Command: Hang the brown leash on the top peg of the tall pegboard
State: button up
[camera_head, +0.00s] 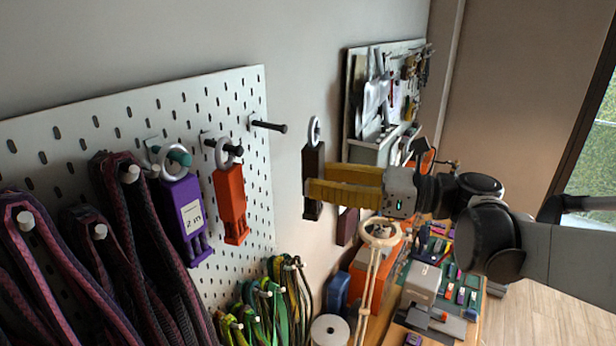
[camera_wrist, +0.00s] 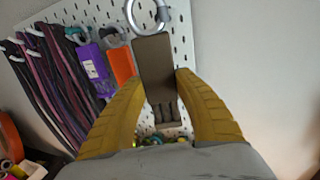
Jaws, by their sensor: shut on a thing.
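The brown leash (camera_head: 312,165) is a dark brown block with a silver ring (camera_head: 314,130) at its top, hanging upright. My gripper (camera_head: 312,192) is shut on it from the right, with yellow fingers across its lower half. In the wrist view the brown leash (camera_wrist: 156,70) stands between the yellow fingers (camera_wrist: 160,88), its ring (camera_wrist: 147,12) cut by the top edge. A white pegboard (camera_head: 190,100) stands to the left. Its bare black peg (camera_head: 268,126) is at upper right and sticks out toward the leash. The leash and ring are apart from this peg, to its right.
An orange leash (camera_head: 231,205) and a purple leash (camera_head: 183,220) hang on neighbouring pegs. Dark red-purple braided cords (camera_head: 140,240) hang at left, green and yellow cords (camera_head: 265,300) below. A smaller tool board (camera_head: 385,90) and a cluttered bench (camera_head: 440,290) are behind. Open wall lies around the leash.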

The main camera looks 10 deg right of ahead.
jog(key=shift+w+a+f+b, duration=0.25)
jog(key=shift+w+a, duration=0.65)
jog(key=shift+a, duration=0.25)
jog(key=shift+w+a+f+b, duration=0.2)
jog(key=shift+w+a+b, duration=0.1)
jog(key=shift+w+a, duration=0.75)
jog(key=shift+w+a+f+b, duration=0.25)
jog(key=shift+w+a, duration=0.5)
jog(key=shift+a, duration=0.55)
jog(key=o, duration=1.3)
